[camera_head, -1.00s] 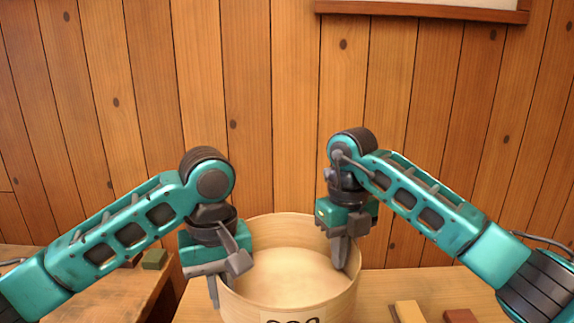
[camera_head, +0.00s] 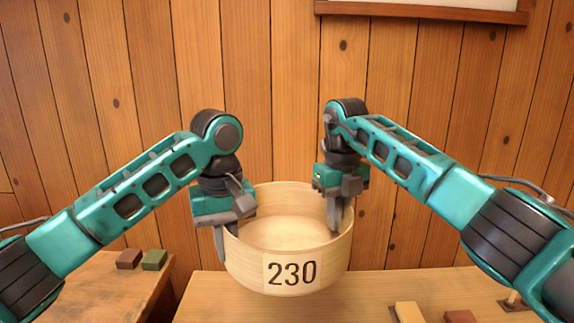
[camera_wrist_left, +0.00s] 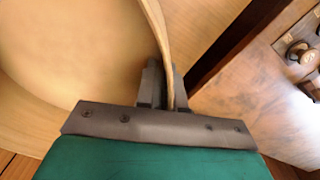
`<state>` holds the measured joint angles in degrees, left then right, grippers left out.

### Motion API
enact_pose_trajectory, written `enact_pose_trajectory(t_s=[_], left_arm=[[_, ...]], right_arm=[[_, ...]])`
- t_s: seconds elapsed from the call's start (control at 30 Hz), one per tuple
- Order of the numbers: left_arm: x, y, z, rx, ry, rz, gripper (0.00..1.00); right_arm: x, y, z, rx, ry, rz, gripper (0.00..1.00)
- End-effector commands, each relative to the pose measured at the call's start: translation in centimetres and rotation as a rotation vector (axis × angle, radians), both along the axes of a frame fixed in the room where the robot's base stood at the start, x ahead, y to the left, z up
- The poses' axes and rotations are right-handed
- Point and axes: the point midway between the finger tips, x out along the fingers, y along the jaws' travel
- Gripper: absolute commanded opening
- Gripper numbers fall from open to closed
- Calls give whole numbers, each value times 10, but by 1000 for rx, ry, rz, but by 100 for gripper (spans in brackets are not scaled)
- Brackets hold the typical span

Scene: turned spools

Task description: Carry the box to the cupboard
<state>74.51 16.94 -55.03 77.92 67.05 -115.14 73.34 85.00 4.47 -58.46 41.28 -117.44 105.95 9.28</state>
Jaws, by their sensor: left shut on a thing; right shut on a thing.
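The box (camera_head: 245,272) is a round, open-topped tub of pale wood with a label reading 230 on its front. It looks empty and upright, held above the table. My left gripper (camera_head: 226,245) is shut on the left part of its rim, one finger outside the wall. The rim also shows between the fingers of my left gripper (camera_wrist_left: 164,92) in the left wrist view. My right gripper (camera_head: 337,214) is shut on the right part of the rim. No cupboard is recognisable in these views.
A wooden table (camera_head: 215,305) lies below the box, with a yellowish block (camera_head: 409,312) and a reddish block (camera_head: 460,316) at its front right. Another table (camera_head: 80,285) at left bears a brown block (camera_head: 129,259) and a green block (camera_head: 154,260). A plank wall (camera_head: 285,90) stands behind.

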Motion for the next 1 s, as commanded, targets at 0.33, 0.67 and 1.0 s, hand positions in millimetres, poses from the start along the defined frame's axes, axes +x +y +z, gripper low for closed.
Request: enact_pose_trajectory(t_s=[0.33,0.67,1.0], left_arm=[[13,0,8,1,0,0,0],[17,1,10,1,2,0,0],[17,1,10,1,3,1,0]], right_arm=[[13,-2,8,-3,-2,-5,0],[16,-3,11,-4,-4,-5,0],[17,-3,11,-4,-4,-5,0]])
